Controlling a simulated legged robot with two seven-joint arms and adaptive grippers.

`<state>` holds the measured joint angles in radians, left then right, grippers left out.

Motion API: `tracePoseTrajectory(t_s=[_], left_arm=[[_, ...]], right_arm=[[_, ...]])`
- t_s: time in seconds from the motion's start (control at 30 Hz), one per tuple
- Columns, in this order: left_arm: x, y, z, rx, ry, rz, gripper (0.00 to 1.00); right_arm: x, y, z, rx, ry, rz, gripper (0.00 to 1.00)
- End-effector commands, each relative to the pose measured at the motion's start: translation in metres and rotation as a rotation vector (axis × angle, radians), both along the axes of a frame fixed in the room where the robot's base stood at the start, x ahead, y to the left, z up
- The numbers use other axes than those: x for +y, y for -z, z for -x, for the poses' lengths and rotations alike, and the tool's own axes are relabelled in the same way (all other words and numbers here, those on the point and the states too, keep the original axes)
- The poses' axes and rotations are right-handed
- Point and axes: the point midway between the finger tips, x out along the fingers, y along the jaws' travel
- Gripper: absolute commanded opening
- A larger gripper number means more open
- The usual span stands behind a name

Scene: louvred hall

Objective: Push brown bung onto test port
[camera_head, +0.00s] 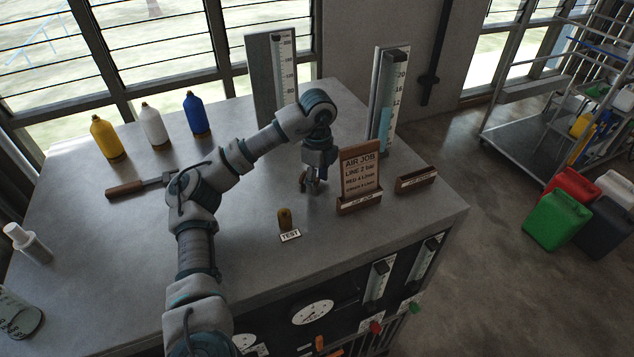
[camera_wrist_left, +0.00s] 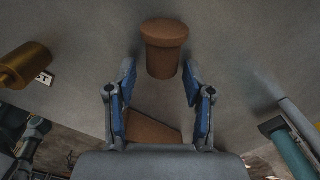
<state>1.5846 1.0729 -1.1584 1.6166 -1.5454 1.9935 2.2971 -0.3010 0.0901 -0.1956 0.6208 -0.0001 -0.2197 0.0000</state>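The brown bung (camera_wrist_left: 162,55), with a wide flat head and narrower body, shows in the wrist view just beyond my left fingertips. My left gripper (camera_wrist_left: 160,82) is open, with one blue-padded finger on each side below the bung and a gap to it. In the head view my left gripper (camera_head: 312,185) is low over the bench, left of the job card, and mostly hides the bung. The test port, a brass fitting (camera_head: 285,219), stands nearer the front behind a TEST label (camera_head: 290,235). It also shows at the wrist view's left (camera_wrist_left: 24,66). My right gripper is out of view.
The AIR JOB board (camera_head: 360,172) in its wooden stand is just right of my gripper, with a small wooden block (camera_head: 415,179) beyond. Two gauges (camera_head: 388,95) stand behind. Bench front-left is mostly clear.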

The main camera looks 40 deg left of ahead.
Motion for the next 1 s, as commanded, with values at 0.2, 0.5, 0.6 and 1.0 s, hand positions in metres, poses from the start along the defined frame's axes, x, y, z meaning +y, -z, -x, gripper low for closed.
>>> tracePoseTrajectory(t_s=[0.2, 0.5, 0.6, 1.0], left_arm=[[0.009, 0.003, 0.000, 0.002, -0.004, 0.005, 0.00], [0.007, 0.003, 0.000, 0.010, -0.007, -0.001, 0.00], [0.006, 0.000, 0.000, 0.011, -0.006, -0.002, 0.00], [0.003, -0.013, 0.000, 0.004, -0.004, 0.000, 0.00]], right_arm=[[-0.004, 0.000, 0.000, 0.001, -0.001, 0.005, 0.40], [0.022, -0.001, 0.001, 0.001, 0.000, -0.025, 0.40], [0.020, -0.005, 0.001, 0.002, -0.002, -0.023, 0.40], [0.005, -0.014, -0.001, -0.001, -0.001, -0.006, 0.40]])
